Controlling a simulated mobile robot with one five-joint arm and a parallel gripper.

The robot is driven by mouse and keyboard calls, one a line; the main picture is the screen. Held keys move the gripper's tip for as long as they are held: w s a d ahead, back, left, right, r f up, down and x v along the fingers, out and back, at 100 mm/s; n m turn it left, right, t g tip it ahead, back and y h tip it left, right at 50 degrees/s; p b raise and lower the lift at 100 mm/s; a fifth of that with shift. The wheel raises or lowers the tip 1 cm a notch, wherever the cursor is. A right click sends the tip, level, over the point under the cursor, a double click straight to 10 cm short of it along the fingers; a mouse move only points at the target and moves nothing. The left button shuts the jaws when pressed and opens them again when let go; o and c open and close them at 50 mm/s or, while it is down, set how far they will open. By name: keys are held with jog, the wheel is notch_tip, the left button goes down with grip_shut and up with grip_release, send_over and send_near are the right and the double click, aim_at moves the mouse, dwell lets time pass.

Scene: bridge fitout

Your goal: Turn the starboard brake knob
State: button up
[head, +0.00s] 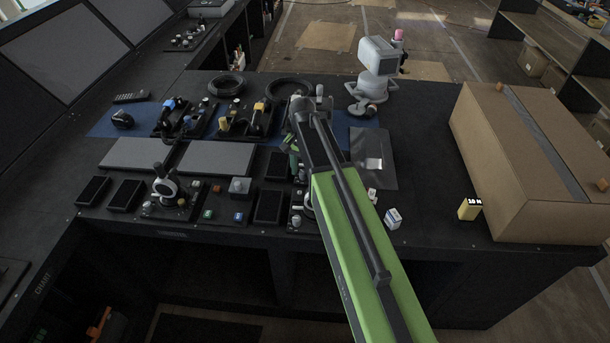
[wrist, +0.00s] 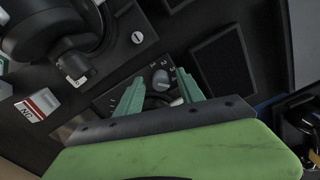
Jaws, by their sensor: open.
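In the wrist view a small grey knob (wrist: 160,80) with a pale pointer mark sits on a dark panel with white numerals around it. My gripper (wrist: 157,77) is open, with its two green fingers on either side of this knob in the picture; I cannot tell whether they touch it. No label shows that names it the starboard brake knob. In the head view my gripper (head: 292,158) is over the right end of the console, and my arm hides much of the panel there.
A dark round lever base (wrist: 50,30) fills the upper left of the wrist view. A white box (wrist: 38,104) with a red stripe lies below it. In the head view a throttle lever (head: 165,185) stands left, and a large cardboard box (head: 540,160) sits right.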

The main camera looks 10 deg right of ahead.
grip_shut()
jog(key=shift+d, duration=0.25)
jog(key=shift+a, duration=0.1)
jog(key=shift+s, duration=0.1)
dwell(0.4)
jog(key=shift+n, duration=1.5)
jog(key=shift+a+n, duration=0.1)
jog(key=shift+n, duration=2.8)
